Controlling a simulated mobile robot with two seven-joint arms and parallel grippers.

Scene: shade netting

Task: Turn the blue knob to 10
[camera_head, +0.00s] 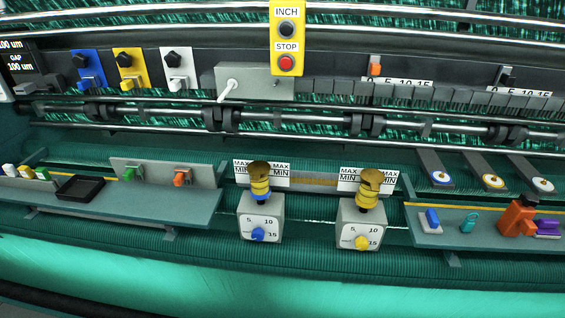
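The blue knob (258,234) sits on the white dial face (247,226) of a grey box (277,204) left of the middle. Small print lies to the knob's left. The knob is too small to tell exactly which mark it points at. A brass-coloured fitting (259,185) with a blue ring stands on the box. Neither of my grippers shows in the head view, and nothing touches the knob.
A similar grey box with a yellow knob (362,243) stands to the right. Shelves with a black tray (80,187) at left and an orange tool (517,217) at right flank the boxes. The INCH/STOP panel (286,38) hangs above. Space before the blue knob looks clear.

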